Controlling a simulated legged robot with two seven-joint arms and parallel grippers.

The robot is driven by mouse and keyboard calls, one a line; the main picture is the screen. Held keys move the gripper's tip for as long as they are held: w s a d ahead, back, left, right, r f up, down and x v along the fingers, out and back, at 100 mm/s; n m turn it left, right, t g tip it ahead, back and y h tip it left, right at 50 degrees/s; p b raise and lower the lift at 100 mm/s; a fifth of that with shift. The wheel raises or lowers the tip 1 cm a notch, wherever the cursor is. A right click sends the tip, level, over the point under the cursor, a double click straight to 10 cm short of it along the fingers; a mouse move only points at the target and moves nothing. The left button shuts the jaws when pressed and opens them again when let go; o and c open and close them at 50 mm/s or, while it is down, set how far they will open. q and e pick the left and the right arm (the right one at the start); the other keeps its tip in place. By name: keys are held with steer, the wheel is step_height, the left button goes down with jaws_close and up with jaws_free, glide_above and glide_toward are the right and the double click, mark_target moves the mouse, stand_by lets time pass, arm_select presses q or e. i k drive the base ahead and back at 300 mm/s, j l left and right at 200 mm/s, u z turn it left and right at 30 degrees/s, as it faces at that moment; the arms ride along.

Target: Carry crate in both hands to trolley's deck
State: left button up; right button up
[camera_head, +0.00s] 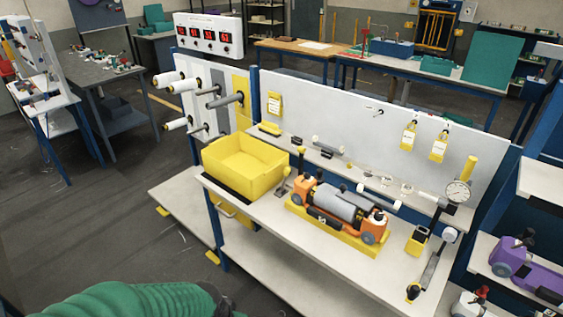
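A yellow open-topped crate (245,167) stands upright on the left end of the white workbench (285,226). Its inside looks empty from here. A low pale deck (183,206) with yellow corner pieces lies near floor level, left of the bench and partly hidden behind its leg. I cannot tell for certain whether this is the trolley's deck. Neither of my grippers is in view, and nothing is seen touching the crate.
An orange and grey machine on a yellow base (338,213) sits right of the crate. A small lever (283,181) stands between them. Grey and white rollers (205,95) jut out behind the crate. Blue posts frame the bench. The dark floor (110,225) at left is mostly open.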

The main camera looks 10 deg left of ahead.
mark_target(192, 206)
steer(key=i+j+z, duration=0.3)
steer(key=j, duration=0.3)
steer(key=i+j+z, duration=0.1)
steer(key=j, duration=0.25)
steer(key=i+j+z, duration=0.3)
steer(key=j, duration=0.45)
steer(key=i+j+z, duration=0.15)
steer(key=j, duration=0.25)
